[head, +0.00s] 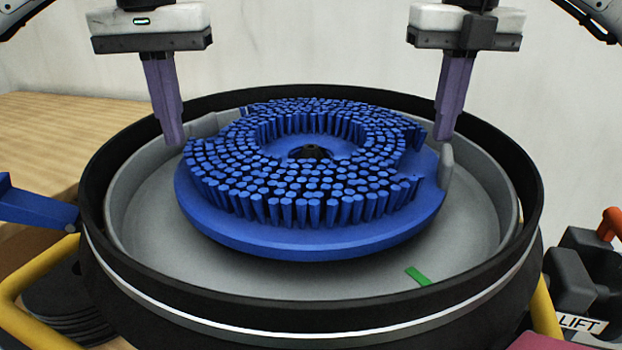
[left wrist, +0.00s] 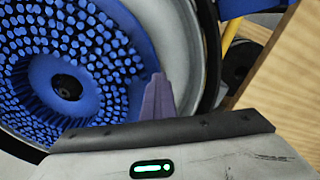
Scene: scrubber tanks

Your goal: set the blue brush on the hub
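The blue brush (head: 310,240) is a round disc with blue bristles facing up. It lies inside the round grey pan, and its near edge appears raised off the pan floor. The dark hub (head: 312,153) shows through the brush's centre hole; whether the brush is seated on it I cannot tell. In the left wrist view the brush (left wrist: 120,30) and the dark centre (left wrist: 66,87) show too. My left gripper (head: 172,140) points down at the brush's left edge, fingers together. My right gripper (head: 445,135) points down at its right edge, fingers together. Contact with the rim is unclear.
The pan has a black outer rim (head: 110,180) and a grey upright lug (head: 446,165) at right. A green mark (head: 418,276) lies on the bare pan floor in front. A wooden surface (head: 40,130) stands left, a blue lever (head: 35,207) beside the rim.

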